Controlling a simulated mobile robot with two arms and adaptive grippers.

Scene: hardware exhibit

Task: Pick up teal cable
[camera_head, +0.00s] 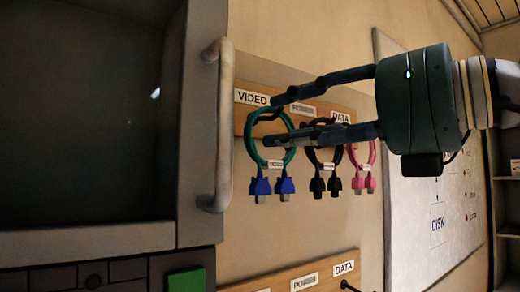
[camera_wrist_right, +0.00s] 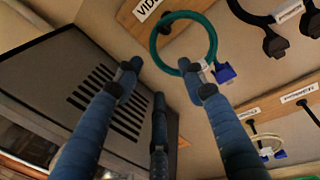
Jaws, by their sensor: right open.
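The teal cable (camera_head: 250,145) hangs as a loop from a peg on the wall board under the VIDEO label, with two blue connectors (camera_head: 261,186) hanging below it. It also shows in the right wrist view (camera_wrist_right: 154,45). My right gripper (camera_head: 277,122) comes in from the right, its fingers spread at the loop and overlapping it in the head view. In the right wrist view the open fingers (camera_wrist_right: 161,76) stand apart with nothing between them; one fingertip overlaps the loop's lower edge. I cannot tell if it touches. My left gripper is not in view.
A black cable (camera_head: 307,155) and a pink cable (camera_head: 371,153) hang to the right of the teal one, behind my right fingers. A grey cabinet with a handle (camera_head: 224,125) stands close on the left. A lower labelled board (camera_head: 328,273) is below.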

